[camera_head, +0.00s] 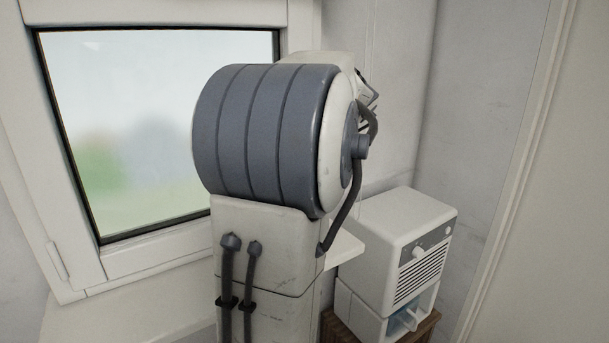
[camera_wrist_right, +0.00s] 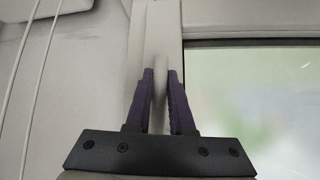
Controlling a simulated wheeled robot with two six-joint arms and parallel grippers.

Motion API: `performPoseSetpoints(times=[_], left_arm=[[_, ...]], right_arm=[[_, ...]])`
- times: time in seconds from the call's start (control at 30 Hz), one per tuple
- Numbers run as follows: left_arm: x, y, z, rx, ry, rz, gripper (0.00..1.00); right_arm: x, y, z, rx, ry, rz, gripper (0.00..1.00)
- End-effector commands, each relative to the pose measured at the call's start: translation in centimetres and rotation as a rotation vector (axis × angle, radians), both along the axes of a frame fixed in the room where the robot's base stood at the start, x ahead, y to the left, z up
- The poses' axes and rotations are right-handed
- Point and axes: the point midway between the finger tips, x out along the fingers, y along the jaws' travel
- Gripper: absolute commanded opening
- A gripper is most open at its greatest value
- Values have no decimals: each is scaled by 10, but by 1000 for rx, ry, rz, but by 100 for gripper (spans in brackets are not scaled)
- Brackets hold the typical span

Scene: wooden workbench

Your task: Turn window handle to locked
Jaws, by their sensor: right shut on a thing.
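The window (camera_head: 150,130) stands at the left in the head view, with a white frame and blurred green and pale glass. My own large arm blocks its right side, so the handle and my right gripper are hidden there. In the right wrist view, the dark purple fingers of my right gripper (camera_wrist_right: 160,80) are closed on the pale window handle (camera_wrist_right: 159,75), which shows as a narrow upright strip between them. The window frame is behind it and the glass (camera_wrist_right: 255,95) is to the right. My left gripper is not in view.
A white box-shaped appliance (camera_head: 390,240) with a knob and vent slats stands on a brown wooden stand at the lower right in the head view. A pale sill (camera_head: 130,315) runs below the window. Two thin white cords (camera_wrist_right: 35,70) hang at the left in the wrist view.

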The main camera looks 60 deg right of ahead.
Motion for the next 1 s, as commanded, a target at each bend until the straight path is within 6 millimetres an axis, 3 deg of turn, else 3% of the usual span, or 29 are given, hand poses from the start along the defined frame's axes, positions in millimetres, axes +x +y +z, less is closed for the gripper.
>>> performPoseSetpoints(times=[0.17, 0.63, 0.67, 0.73, 1.0], left_arm=[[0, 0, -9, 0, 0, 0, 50], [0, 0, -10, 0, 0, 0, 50], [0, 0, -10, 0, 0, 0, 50], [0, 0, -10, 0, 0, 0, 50], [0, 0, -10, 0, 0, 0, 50]], right_arm=[[-2, -3, -2, -36, 23, -1, 0], [-3, -5, -1, -49, 32, -1, 0], [-3, -5, -1, -49, 32, -1, 25], [-3, -5, -1, -49, 32, -1, 51], [-3, -4, 0, -47, 30, -1, 51]])
